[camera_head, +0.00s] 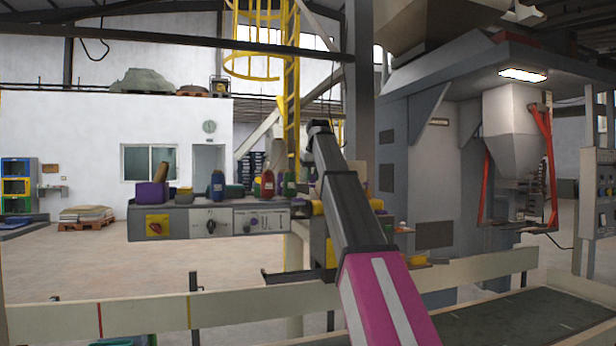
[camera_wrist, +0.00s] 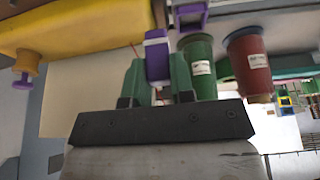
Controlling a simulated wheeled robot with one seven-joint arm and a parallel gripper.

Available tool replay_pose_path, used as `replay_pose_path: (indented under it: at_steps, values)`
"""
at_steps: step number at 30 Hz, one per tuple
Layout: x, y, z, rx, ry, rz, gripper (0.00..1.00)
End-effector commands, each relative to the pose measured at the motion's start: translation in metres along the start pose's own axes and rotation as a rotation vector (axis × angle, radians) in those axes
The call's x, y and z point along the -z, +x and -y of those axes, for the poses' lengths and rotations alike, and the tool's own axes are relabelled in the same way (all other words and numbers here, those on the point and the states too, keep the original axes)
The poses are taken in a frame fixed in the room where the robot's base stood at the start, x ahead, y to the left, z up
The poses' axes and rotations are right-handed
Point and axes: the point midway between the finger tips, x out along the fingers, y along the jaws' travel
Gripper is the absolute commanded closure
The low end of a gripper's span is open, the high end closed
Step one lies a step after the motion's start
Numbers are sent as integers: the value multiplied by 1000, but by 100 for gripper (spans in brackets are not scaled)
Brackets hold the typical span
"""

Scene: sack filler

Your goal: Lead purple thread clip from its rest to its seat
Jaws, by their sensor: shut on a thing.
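A thin red line shows just left of the clip. A second purple piece, an open bracket (camera_wrist: 190,16), is just beyond and to the right, apart from the clip. Another purple piece (camera_wrist: 22,80) sits on a yellow peg at the far left. I cannot tell which of these is the seat. In the head view my own arm hides the gripper and the clip.
A green spool (camera_wrist: 198,66) stands close to the right finger, and a red-brown spool (camera_wrist: 249,62) beyond it. A yellow body (camera_wrist: 85,28) is at upper left. The head view shows a grey control shelf (camera_head: 180,222), a purple box (camera_head: 152,193) and a long rail (camera_head: 240,305).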

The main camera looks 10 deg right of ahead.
Motion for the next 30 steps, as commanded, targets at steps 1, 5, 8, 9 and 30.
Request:
replay_pose_path:
  at_steps: [1, 5, 8, 9, 30]
  values:
    - [-3, -1, -2, 0, 0, 0, 100]
    - [-9, 3, -6, 0, -1, 0, 100]
    - [-14, 5, -10, 0, -1, 0, 100]
    - [-15, 6, -11, 0, 0, 0, 100]
    - [-46, 22, -34, 1, 0, 1, 100]
